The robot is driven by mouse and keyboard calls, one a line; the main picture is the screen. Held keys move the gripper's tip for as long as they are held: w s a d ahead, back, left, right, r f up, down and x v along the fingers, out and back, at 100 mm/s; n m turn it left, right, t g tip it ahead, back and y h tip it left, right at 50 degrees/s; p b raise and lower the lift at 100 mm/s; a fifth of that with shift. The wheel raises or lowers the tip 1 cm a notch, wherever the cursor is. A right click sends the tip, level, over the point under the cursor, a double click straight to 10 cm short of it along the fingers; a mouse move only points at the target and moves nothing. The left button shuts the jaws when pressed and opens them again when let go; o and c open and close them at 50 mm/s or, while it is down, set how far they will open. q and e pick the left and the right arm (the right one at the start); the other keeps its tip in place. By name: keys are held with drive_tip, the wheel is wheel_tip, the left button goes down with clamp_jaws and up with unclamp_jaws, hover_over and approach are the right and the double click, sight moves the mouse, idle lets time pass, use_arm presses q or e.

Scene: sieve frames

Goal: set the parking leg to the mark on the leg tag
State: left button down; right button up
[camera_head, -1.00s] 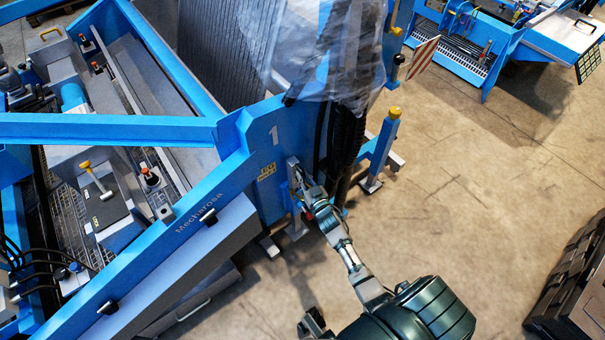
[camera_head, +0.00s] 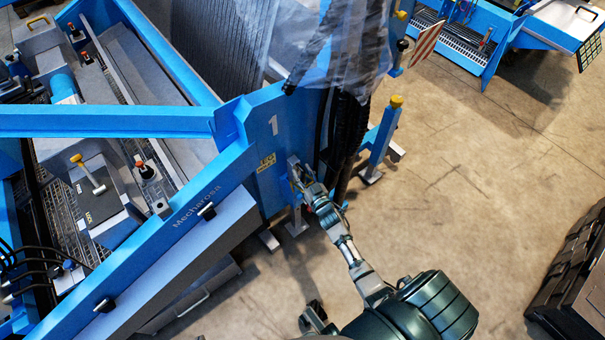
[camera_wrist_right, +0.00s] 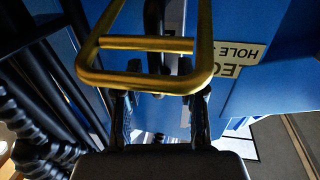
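The blue frame of machine 1 (camera_head: 283,112) carries a yellow leg tag (camera_head: 267,163). Part of the tag (camera_wrist_right: 238,58) shows upside down in the wrist view, with "LEG" and "HOLE" readable and the rest cut off. The parking leg (camera_head: 297,214) stands below the frame's corner with its grey foot near the floor. My right gripper (camera_head: 300,180) is at the leg's upper bracket. In the wrist view a brass-coloured loop handle (camera_wrist_right: 145,82) crosses before the fingertips of my right gripper (camera_wrist_right: 160,105). The fingers are apart; I see no clear grip.
A second blue post with a yellow top (camera_head: 383,140) stands right of the frame. Black hoses (camera_head: 347,135) and clear plastic sheeting (camera_head: 345,50) hang close above my right gripper. Dark cases (camera_head: 575,275) stand at the right. The floor (camera_head: 470,190) between is clear.

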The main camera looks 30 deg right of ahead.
drive_tip(key=shift+s+d+f, duration=0.1)
drive_tip(key=shift+s, duration=0.1)
drive_tip(key=s+a, duration=0.1)
drive_tip(key=s, duration=1)
drive_tip(key=shift+s+a, duration=0.25)
drive_tip(key=shift+a, duration=0.05)
